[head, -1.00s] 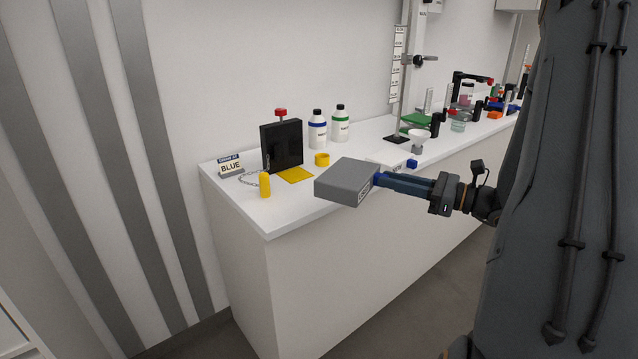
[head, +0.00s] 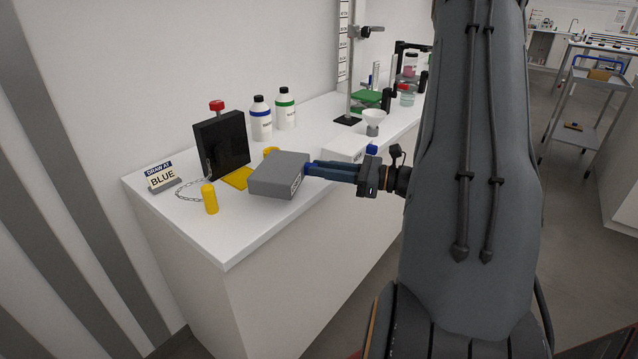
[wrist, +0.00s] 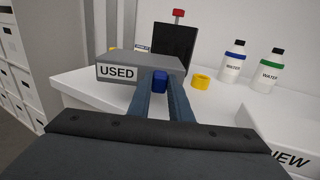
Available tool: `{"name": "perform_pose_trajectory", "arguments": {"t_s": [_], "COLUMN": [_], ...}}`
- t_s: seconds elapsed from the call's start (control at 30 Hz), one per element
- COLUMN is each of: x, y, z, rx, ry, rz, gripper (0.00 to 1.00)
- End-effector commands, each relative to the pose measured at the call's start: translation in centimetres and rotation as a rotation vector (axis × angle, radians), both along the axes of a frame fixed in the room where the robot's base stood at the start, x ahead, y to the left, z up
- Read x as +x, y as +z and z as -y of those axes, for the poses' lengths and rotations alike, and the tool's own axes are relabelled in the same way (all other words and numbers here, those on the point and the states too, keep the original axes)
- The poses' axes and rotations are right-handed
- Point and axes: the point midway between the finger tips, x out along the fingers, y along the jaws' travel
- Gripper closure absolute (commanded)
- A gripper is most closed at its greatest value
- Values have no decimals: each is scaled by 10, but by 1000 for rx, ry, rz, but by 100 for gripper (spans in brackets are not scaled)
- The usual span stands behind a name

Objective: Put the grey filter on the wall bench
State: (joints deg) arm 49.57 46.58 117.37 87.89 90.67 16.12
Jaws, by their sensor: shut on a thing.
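The grey filter (head: 277,176) is a flat grey box. Its end face reads "USED" in the wrist view (wrist: 118,72). My gripper (head: 312,168) is shut on a blue grip at the end of the filter, which also shows in the wrist view (wrist: 160,80). The filter is held level above the front edge of the white wall bench (head: 225,237). The gap between filter and bench top is hard to judge. The filter hides part of the bench behind it.
A black panel with a red knob (head: 222,145), a yellow patch (head: 238,178), a yellow post with chain (head: 210,199) and a "BLUE" sign (head: 163,178) stand nearby. Two water bottles (head: 261,120) stand behind. A white box marked "NEW" (wrist: 285,158) lies right. The front left corner is bare.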

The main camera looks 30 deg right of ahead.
Motion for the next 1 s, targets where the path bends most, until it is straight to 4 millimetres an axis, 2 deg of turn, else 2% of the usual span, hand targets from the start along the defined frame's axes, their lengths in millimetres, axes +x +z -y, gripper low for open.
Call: {"name": "perform_pose_trajectory", "arguments": {"t_s": [0.17, 0.43, 0.83, 0.87, 0.93, 1.0], "x": [0, -1, -1, -1, -1, -1], "y": [-12, -43, -48, -48, -48, -48], "z": [1, 2, 2, 2, 2, 2], "rx": [2, 1, 0, -1, -1, -1], "ry": [-2, -4, -4, -4, -4, -4], "rz": [-1, 0, 1, 1, 1, 1], "gripper": [100, 100, 100, 77, 65, 63]}}
